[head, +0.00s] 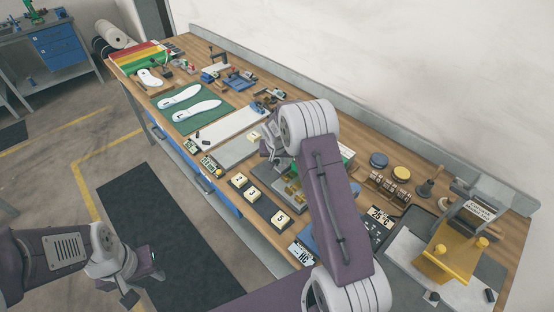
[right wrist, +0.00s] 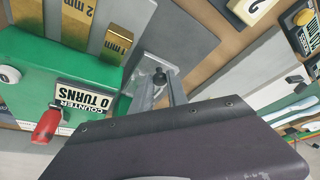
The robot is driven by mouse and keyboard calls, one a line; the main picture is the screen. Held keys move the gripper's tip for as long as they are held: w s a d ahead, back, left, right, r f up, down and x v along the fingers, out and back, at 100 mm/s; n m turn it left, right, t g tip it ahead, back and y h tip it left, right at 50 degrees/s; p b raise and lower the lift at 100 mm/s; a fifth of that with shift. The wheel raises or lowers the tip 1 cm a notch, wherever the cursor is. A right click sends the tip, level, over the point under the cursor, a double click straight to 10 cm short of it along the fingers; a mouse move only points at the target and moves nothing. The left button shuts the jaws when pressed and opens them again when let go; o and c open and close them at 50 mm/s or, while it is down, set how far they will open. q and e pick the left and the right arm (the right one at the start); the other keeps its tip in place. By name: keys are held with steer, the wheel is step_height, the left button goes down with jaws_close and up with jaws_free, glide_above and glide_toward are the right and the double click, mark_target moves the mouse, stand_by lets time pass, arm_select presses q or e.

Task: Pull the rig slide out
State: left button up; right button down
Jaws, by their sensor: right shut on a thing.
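My right gripper (right wrist: 160,90) is low over the workbench, its two fingers closed around a small black knob (right wrist: 159,76). The knob stands on a light grey metal plate (right wrist: 170,58), which looks like the rig slide. The plate is beside a green housing (right wrist: 55,80) with a counter label reading 0 turns, upside down in the right wrist view. In the head view my right gripper (head: 270,152) is partly hidden by its own wrist, and my arm hides most of the rig. My left gripper (head: 143,284) hangs empty over the floor, fingers apart.
Brass bars (right wrist: 117,44) marked in mm and a red handle (right wrist: 47,126) are close to the right gripper. Numbered blocks (head: 254,193) stand near the bench's front edge. Insoles on a green mat (head: 207,118) lie farther left. A yellow fixture (head: 447,255) is at right.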

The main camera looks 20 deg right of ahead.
stand_by(0.5)
steer(key=a+b, duration=0.2)
steer(key=s+a+b, duration=0.1)
steer(key=shift+f, duration=0.4)
steer(key=a+b, duration=0.1)
steer(key=s+a+b, duration=0.1)
steer(key=a, duration=0.1)
steer(key=a+b, duration=0.1)
steer(key=shift+s+a+r, duration=0.35)
steer(key=shift+a+r, duration=0.05)
steer(key=shift+r, duration=0.1)
steer(key=c, duration=1.3)
jaws_free()
